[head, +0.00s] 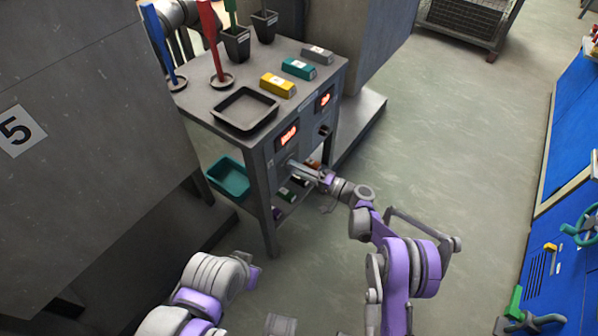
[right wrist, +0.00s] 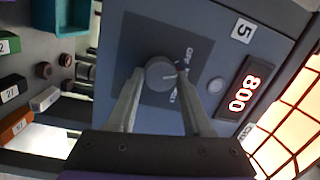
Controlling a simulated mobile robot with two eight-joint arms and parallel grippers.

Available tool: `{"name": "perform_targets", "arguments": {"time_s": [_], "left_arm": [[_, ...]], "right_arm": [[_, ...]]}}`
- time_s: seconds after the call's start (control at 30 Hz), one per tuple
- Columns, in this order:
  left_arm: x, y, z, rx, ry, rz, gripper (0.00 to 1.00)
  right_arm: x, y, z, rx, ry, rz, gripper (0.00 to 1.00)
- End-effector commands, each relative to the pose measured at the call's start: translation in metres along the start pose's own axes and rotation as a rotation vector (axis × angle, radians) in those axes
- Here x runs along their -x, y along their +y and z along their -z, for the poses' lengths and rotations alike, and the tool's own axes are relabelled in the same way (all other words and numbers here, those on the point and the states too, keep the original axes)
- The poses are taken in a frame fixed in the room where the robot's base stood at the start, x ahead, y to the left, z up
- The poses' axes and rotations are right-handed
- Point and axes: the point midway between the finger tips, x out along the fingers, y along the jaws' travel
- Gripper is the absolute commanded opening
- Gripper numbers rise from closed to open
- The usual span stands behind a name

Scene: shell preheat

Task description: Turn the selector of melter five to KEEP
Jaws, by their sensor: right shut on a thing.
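The melter five selector is a round grey knob (right wrist: 160,73) on a dark label plate (right wrist: 150,95), in the right wrist view. The plate marked 5 (right wrist: 242,31) and a red display reading 800 (right wrist: 244,93) are on the same panel. My right gripper (right wrist: 160,80) is shut on the knob, one finger on each side. In the head view my right gripper (head: 300,170) reaches the bench's front panel and hides the knob. My left gripper does not show.
A second lit display (head: 325,98) and dark knob (head: 325,131) are farther along the panel. A black tray (head: 246,110) and yellow (head: 278,85), teal (head: 298,69) and grey blocks (head: 317,56) lie on top. A teal bin (head: 228,179) is below. Floor to the right is clear.

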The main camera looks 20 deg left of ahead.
Motion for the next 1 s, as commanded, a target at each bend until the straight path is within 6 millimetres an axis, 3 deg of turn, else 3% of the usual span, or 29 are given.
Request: {"name": "perform_targets", "arguments": {"time_s": [0.2,0.5,1.0], "left_arm": [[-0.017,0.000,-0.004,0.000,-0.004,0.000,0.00],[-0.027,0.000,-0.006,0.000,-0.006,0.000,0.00],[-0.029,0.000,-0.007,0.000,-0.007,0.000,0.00]], "right_arm": [[0.000,0.003,0.000,-0.172,0.013,0.017,0.00],[0.000,0.002,0.000,-0.332,0.025,0.033,0.00],[0.000,0.001,0.000,-0.394,0.030,0.039,0.00]]}}
